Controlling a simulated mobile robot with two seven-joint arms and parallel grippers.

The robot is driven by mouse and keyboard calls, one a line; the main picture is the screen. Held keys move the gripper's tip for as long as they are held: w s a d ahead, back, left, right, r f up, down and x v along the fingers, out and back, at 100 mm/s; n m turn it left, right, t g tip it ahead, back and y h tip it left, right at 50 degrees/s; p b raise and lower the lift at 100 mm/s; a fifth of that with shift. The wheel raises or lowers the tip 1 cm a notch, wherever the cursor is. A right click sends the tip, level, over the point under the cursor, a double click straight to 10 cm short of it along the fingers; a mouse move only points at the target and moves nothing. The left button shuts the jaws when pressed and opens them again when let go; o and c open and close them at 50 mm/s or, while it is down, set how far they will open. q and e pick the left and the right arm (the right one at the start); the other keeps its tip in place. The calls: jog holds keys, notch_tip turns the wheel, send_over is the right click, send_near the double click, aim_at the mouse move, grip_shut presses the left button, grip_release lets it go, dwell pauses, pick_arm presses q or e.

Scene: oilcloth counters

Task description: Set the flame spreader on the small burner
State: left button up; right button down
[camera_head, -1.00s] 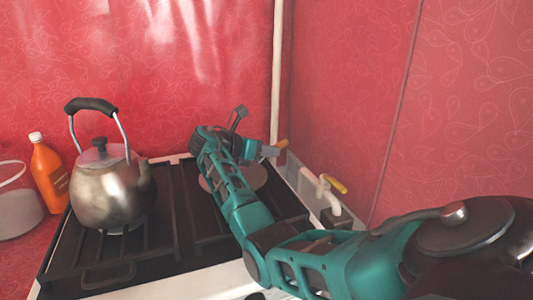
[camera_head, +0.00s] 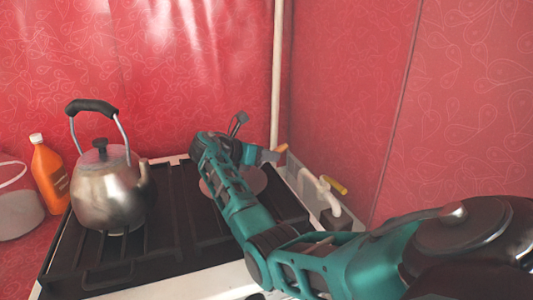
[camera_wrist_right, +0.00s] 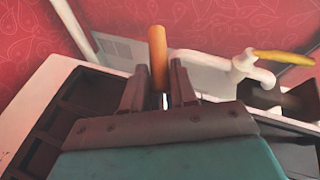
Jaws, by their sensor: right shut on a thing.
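The flame spreader is a grey-brown disc (camera_head: 258,181) with an orange-brown wooden handle (camera_head: 282,148). My right gripper (camera_head: 268,155) is shut on its handle, with the disc low over the back right part of the stove. In the right wrist view the handle (camera_wrist_right: 158,55) sticks up between the two fingers of my right gripper (camera_wrist_right: 157,72). My forearm hides part of the disc. I cannot tell whether the disc touches the grate. The small burner is hidden under the disc and arm. My left gripper is not in view.
A steel kettle (camera_head: 110,193) with a black handle stands on the left of the stove (camera_head: 168,285). An orange bottle (camera_head: 49,175) and a grey pot (camera_head: 18,213) stand left of it. A pipe with a yellow-handled valve (camera_head: 337,186) is close on the right, before the red wall.

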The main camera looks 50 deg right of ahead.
jog(key=c, duration=0.8)
grip_release()
jog(key=p+v, duration=0.1)
jog(key=v, duration=0.6)
jog(key=shift+a+r, duration=0.1)
jog(key=shift+a, duration=0.15)
